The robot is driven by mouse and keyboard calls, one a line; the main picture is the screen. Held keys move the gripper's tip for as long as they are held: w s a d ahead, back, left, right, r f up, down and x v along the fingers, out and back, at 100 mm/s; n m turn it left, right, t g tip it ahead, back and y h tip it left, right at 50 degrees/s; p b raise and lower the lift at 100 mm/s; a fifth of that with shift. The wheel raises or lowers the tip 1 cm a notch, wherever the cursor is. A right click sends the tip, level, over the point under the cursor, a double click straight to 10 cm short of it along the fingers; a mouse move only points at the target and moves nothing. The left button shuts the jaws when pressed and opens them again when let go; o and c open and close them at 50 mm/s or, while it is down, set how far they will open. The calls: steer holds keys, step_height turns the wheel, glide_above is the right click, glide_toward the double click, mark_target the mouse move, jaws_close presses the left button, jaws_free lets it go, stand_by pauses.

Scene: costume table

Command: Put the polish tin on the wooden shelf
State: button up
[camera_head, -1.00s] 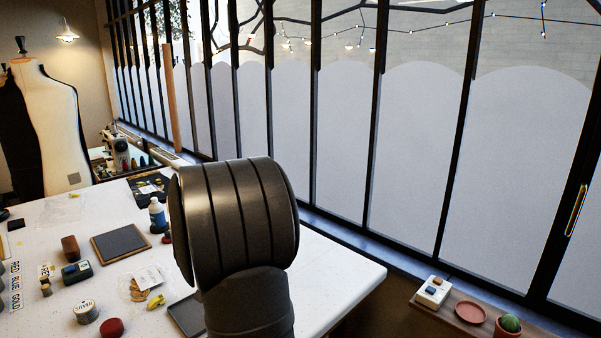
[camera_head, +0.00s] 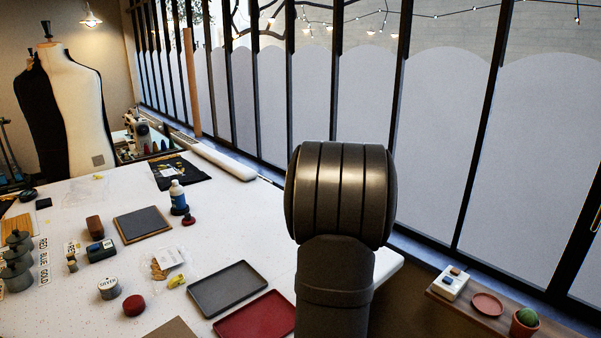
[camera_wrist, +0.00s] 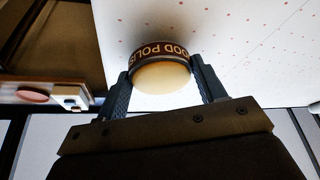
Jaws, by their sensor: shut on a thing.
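The polish tin (camera_wrist: 162,72) is round, with a pale yellowish face and a dark band whose partly visible lettering reads "OOD POLIS". My gripper (camera_wrist: 160,80) is shut on the tin, one finger on each side, in the wrist view. The white table top shows behind it. The wooden shelf (camera_head: 467,311) runs below the window at the lower right of the head view. It also shows at the left of the wrist view (camera_wrist: 42,107), apart from the tin. In the head view my arm shows, but gripper and tin are hidden.
On the shelf stand a white switch box (camera_head: 450,284), a reddish dish (camera_head: 487,303) and a potted cactus (camera_head: 524,322), with small gaps between them.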

steer(key=shift+d, duration=0.3)
steer(key=a+r+n, duration=0.1)
steer(key=a, duration=0.4)
steer(key=a+n, duration=0.1)
steer(key=a, duration=0.4)
steer(key=a+r+n+y, duration=0.1)
steer(key=a, duration=0.5)
steer(key=shift+s+r+n, duration=0.3)
steer(key=shift+s, duration=0.1)
steer(key=s+a+r+n+y, duration=0.15)
steer(key=s+a, duration=0.25)
steer(key=a, duration=0.5)
steer(key=s+a+r+n+y, duration=0.1)
steer(key=s+a+r+n, duration=0.15)
steer(key=a, duration=0.65)
steer(key=s+a+r+n+g+y, duration=0.25)
steer(key=s+a+n, duration=0.45)
steer(key=s+a, duration=1.2)
steer(key=shift+t+h, duration=0.35)
steer(key=shift+h, duration=0.25)
steer(key=s+a+f, duration=0.2)
steer(key=a, duration=0.1)
steer(key=s+a+f, duration=0.2)
steer(key=s+a, duration=0.1)
steer(key=s+a+f, duration=0.2)
steer(key=shift+s+a, duration=0.35)
steer(key=shift+a, duration=0.05)
steer(key=shift+s+a+f, duration=0.15)
steer(key=shift+f, duration=1.95)
steer(key=shift+f, duration=0.1)
